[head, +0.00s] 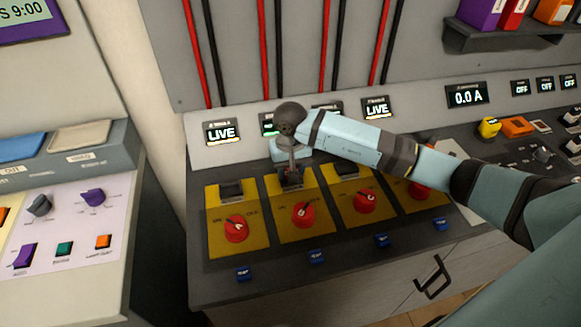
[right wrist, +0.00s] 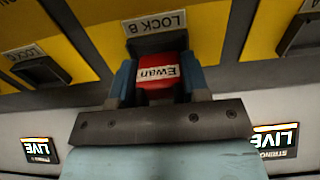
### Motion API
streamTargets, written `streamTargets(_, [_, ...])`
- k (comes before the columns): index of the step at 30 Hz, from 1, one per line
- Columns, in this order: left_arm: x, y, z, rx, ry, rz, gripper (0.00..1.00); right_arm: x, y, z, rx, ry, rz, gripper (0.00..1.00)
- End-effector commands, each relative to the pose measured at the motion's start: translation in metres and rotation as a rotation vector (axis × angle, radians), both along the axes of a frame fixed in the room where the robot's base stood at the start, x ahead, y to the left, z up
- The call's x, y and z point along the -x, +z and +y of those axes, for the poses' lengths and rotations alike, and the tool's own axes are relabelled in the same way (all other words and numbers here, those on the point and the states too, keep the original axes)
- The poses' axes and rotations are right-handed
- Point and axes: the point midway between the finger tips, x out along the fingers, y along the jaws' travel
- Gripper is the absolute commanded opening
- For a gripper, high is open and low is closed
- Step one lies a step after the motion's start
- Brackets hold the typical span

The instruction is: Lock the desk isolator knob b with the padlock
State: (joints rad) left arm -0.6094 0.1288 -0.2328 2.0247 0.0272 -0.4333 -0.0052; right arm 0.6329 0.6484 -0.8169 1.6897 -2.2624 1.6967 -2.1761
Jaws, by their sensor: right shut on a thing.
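My right gripper (head: 291,176) points down at the top of the second yellow plate from the left on the desk. In the right wrist view its two blue-grey fingers (right wrist: 160,78) are shut on a red padlock (right wrist: 158,88) labelled "Ewan". The padlock is right by the "LOCK B" label (right wrist: 155,22). Its shackle is not visible, so I cannot tell whether it is in the lock B slot. The red knob b (head: 303,214) sits on the same plate, just below the gripper. My left gripper is not in view.
Other red knobs (head: 237,228) (head: 366,200) sit on neighbouring yellow plates, each with a dark lock slot (head: 231,190) above. Small blue tags (head: 317,257) line the desk front. "LIVE" displays (head: 221,132) stand behind. A yellow and an orange block (head: 517,126) lie to the right.

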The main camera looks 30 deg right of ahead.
Motion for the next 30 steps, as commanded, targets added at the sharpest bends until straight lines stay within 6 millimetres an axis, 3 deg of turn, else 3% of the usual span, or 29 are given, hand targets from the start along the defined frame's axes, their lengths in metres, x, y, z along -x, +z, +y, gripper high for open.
streamTargets(30, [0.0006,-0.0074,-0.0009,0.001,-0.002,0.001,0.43,0.0009,0.0002,0.0001,0.000,-0.001,0.000,0.16])
